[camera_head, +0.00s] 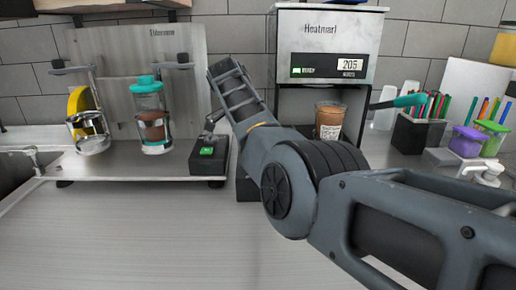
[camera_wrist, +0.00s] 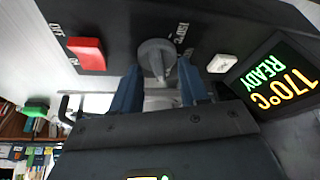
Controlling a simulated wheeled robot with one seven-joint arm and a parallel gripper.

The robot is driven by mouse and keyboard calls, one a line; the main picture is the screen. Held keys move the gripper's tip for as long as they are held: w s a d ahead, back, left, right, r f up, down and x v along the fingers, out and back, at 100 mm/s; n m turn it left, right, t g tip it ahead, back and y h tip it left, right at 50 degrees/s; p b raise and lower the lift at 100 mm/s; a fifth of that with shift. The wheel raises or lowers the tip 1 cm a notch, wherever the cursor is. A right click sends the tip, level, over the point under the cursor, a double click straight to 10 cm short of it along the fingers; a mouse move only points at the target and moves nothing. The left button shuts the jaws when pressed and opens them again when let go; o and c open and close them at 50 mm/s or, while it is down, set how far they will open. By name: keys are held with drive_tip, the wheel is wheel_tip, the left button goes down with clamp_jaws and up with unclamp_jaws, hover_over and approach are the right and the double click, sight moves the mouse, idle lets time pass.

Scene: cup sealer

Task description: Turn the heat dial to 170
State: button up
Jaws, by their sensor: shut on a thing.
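The heat dial (camera_wrist: 157,58) is a round grey knob on a dark panel in the wrist view. Its printed temperature marks are partly covered. My gripper (camera_wrist: 160,84) has its two blue fingers shut on the dial, one on each side. The display (camera_wrist: 275,80) beside it reads 170°C and READY. The sealer (camera_head: 328,45) stands at the back in the head view, with its dial and my fingertips not visible there.
A red switch (camera_wrist: 86,52) and a white button (camera_wrist: 222,63) flank the dial. A filled cup (camera_head: 330,120) stands in the sealer. A metal stand (camera_head: 120,172) with shakers is at left. Pen holders (camera_head: 418,132) stand at right. The front counter (camera_head: 130,240) is clear.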

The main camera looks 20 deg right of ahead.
drive_tip(key=shift+r, duration=0.1)
drive_tip(key=o, duration=1)
drive_tip(key=shift+o, duration=0.2)
drive_tip(key=b+v, duration=0.1)
drive_tip(key=v, duration=0.6)
drive_tip(key=shift+a+r, duration=0.25)
